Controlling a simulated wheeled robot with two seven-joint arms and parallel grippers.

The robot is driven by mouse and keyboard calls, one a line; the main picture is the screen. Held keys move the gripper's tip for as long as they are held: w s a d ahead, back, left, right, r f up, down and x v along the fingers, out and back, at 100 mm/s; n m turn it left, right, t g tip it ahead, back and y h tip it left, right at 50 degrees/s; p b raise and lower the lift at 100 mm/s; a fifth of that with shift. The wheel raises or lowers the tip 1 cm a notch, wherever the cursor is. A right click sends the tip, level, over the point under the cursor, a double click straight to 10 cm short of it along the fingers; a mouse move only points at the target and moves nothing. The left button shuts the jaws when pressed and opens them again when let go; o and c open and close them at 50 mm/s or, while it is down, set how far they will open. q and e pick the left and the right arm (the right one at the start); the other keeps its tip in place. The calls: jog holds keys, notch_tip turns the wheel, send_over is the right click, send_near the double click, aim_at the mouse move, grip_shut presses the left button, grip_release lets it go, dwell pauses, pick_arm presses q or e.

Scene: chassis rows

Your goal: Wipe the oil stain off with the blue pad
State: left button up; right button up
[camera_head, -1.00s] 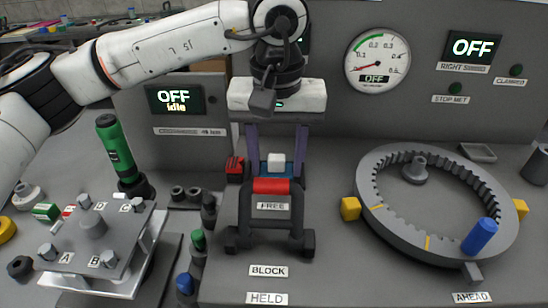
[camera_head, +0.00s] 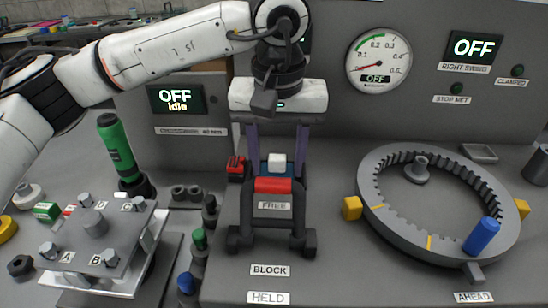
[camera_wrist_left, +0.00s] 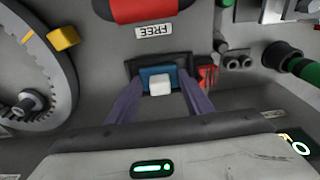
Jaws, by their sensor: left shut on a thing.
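My left gripper (camera_head: 277,178) reaches down at the middle of the console, its two purple fingers apart on either side of a blue pad (camera_head: 262,168) with a white block (camera_head: 276,160) on top. The blue pad also shows between the fingertips in the left wrist view (camera_wrist_left: 147,74), with the white block (camera_wrist_left: 160,88) on its near side. The gripper is shut on the pad. The pad is just behind the red-gripped lever frame, which hides part of it in the head view. I cannot make out an oil stain. My right gripper is not in view.
The red bar (camera_head: 273,185) of the lever frame stands close in front. A toothed ring (camera_head: 440,255) with a blue peg (camera_head: 482,235) lies right. A bolted plate (camera_head: 125,225) and green bottle-like tool (camera_head: 115,145) stand left. A small red block (camera_head: 236,168) sits beside the gripper.

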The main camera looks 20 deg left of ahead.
pick_arm(q)
jog(key=shift+s+d+f, duration=0.1)
jog(key=shift+f, duration=0.1)
jog(key=shift+s+a, duration=0.1)
jog(key=shift+a, duration=0.35)
jog(key=shift+w+d+r, duration=0.2)
jog(key=shift+d, duration=0.3)
jog(key=shift+s+a+f, duration=0.15)
jog(key=shift+s+a, duration=0.05)
jog(key=shift+a, duration=0.5)
jog(key=shift+d, duration=0.15)
